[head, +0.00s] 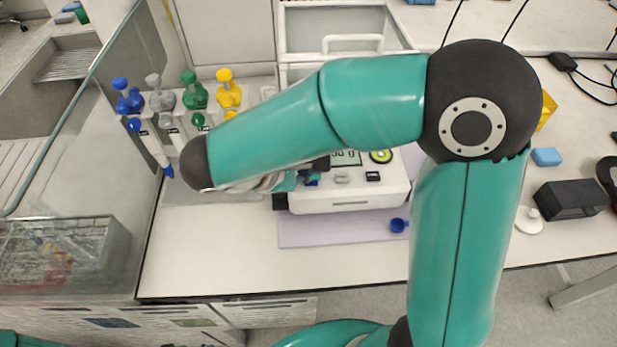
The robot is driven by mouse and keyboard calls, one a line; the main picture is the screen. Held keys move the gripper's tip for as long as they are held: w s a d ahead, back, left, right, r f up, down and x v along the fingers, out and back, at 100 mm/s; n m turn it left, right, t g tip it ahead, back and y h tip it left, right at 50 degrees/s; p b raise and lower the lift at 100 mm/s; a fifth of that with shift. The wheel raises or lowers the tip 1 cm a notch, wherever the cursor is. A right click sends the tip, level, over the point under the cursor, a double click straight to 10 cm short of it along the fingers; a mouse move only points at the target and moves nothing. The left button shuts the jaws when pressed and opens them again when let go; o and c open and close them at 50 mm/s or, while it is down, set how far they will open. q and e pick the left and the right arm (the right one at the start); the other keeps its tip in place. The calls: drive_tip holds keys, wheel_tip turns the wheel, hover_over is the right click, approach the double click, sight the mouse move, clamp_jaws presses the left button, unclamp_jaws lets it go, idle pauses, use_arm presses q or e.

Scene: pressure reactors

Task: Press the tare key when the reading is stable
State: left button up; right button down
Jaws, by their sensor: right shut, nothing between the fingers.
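A white balance (395,195) stands on the bench with its front facing me. Its display (346,158) is partly covered by my right arm; only the end of the reading shows, and I cannot tell if it is stable. Below the display are a grey key (342,179) and a black key (373,176); their labels are too small to read, so I cannot tell which is tare. My right gripper (318,165) is shut and empty, at the balance's left front, left of these keys. Contact is unclear. My left gripper is out of view.
Pipettes with blue, grey, green and yellow tops (225,95) stand in a rack at left. A blue scoop (398,225) lies on the lilac mat (310,232). A black box (568,200) sits at right. Bare bench (210,255) lies front left.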

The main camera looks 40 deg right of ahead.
idle(0.3)
drive_tip(key=shift+r+p, duration=0.75)
drive_tip(key=shift+r, duration=0.1)
wheel_tip(320, 180, up, 5)
drive_tip(key=p, duration=0.4)
idle(0.6)
